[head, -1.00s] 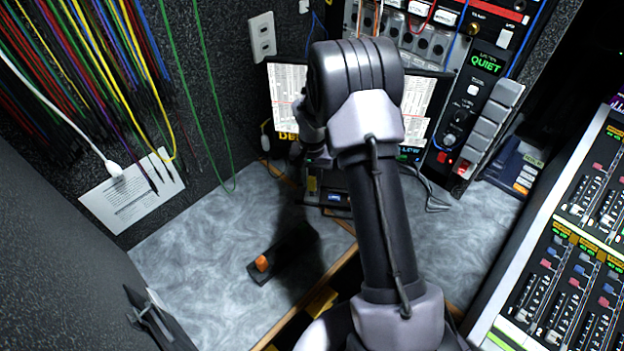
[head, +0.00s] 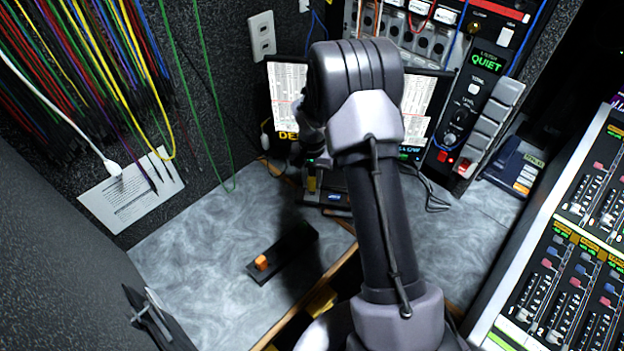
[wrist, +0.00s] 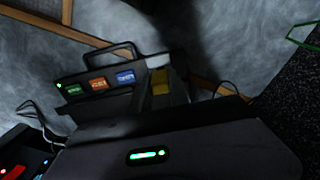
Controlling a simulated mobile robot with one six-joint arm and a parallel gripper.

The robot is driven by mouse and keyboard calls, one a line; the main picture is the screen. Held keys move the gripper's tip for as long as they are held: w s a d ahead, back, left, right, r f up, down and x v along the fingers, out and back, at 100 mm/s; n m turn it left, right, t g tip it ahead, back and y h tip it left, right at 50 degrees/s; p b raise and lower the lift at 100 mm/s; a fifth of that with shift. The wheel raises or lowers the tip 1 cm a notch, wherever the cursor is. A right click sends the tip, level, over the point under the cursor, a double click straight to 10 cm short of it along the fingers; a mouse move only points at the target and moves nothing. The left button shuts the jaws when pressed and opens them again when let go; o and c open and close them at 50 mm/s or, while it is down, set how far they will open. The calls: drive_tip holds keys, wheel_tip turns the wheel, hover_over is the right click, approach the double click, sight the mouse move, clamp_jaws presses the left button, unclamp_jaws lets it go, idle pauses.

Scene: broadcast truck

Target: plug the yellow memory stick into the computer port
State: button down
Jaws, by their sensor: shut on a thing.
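The yellow memory stick (head: 312,184) shows as a small upright yellow piece below my arm's far end; it also shows in the wrist view (wrist: 161,86). My gripper (wrist: 165,84) is shut on it, with dark fingers beside the yellow body. A pale grey piece sits at the stick's far end. A dark box with a handle (wrist: 95,80), seemingly the computer, stands right beside the stick, with green, orange and blue lit labels. It also shows in the head view (head: 334,192). I cannot make out the port or whether the stick is in it.
A dark holder (head: 293,247) with an orange block (head: 261,263) lies on the grey worktop (head: 200,245). A screen (head: 288,88) and a control rack stand behind my arm. Cables hang on the left wall; a mixing desk (head: 570,250) is at right. The worktop's left part is clear.

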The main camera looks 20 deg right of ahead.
sight(312, 178)
drive_tip(key=shift+f+b, duration=0.85)
drive_tip(key=shift+f, duration=0.35)
drive_tip(key=c, duration=1.1)
unclamp_jaws()
drive_tip(key=shift+c, duration=0.2)
drive_tip(key=shift+r, duration=0.1)
wheel_tip(312, 178, up, 17)
drive_tip(key=p, duration=0.6)
drive_tip(key=shift+r+p, duration=0.15)
drive_tip(key=shift+p, duration=0.2)
